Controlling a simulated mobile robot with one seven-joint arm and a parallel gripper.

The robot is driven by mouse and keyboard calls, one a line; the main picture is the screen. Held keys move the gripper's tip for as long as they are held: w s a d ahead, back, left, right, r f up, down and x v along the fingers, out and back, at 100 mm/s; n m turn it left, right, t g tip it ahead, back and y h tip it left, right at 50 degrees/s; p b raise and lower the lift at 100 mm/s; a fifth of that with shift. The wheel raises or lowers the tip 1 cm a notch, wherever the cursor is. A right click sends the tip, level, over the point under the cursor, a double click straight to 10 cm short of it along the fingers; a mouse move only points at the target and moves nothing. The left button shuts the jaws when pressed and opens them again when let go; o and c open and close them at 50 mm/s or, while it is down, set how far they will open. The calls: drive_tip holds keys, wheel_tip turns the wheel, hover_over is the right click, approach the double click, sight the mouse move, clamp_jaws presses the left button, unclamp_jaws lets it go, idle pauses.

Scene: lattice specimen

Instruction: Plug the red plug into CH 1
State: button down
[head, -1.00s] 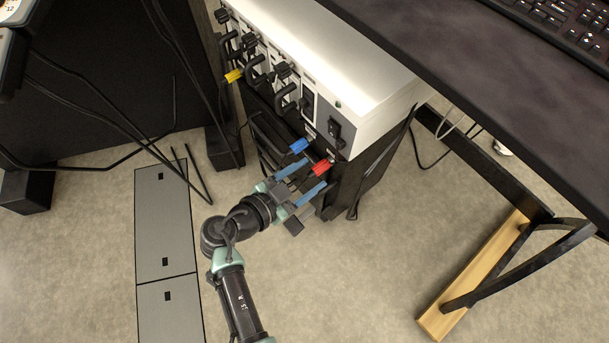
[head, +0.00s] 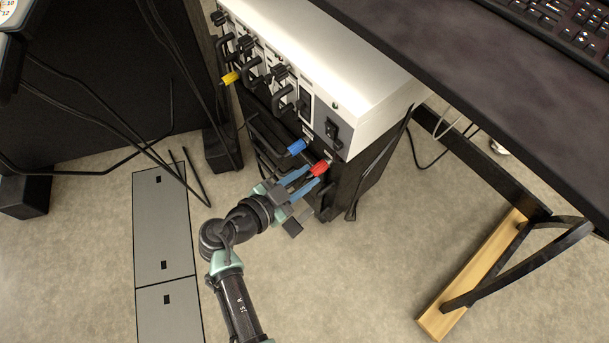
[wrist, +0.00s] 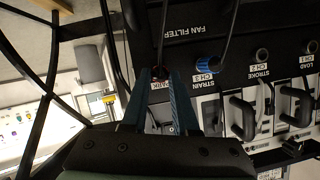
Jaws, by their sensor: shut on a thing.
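The red plug (head: 320,168) is at the lower front of the white-topped cabinet, right of the blue plug (head: 297,147). My gripper (head: 312,176) is shut on it. In the wrist view, my fingers (wrist: 160,78) close around the plug beside the label PARK, and they hide most of it. The wrist view shows the panel upside down. CH 1 (wrist: 308,47), labelled LOAD, is a round socket at the far right with nothing seen in it. CH 2 (wrist: 262,54), labelled STROKE, lies between it and the blue plug, which is at CH 3, labelled STRAIN.
Black handles (wrist: 243,118) stick out from the panel near the sockets. A dark cable rises from the blue plug. A yellow plug (head: 231,77) is farther left on the cabinet (head: 335,70). A dark desk (head: 450,70) overhangs at the right.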

drive_tip(key=shift+s+a, duration=0.45)
drive_tip(key=shift+a, duration=0.05)
idle(0.8)
drive_tip(key=s+a+b, duration=0.1)
drive_tip(key=s+a, duration=0.1)
drive_tip(key=a, duration=0.1)
drive_tip(key=shift+s, duration=0.4)
idle(0.3)
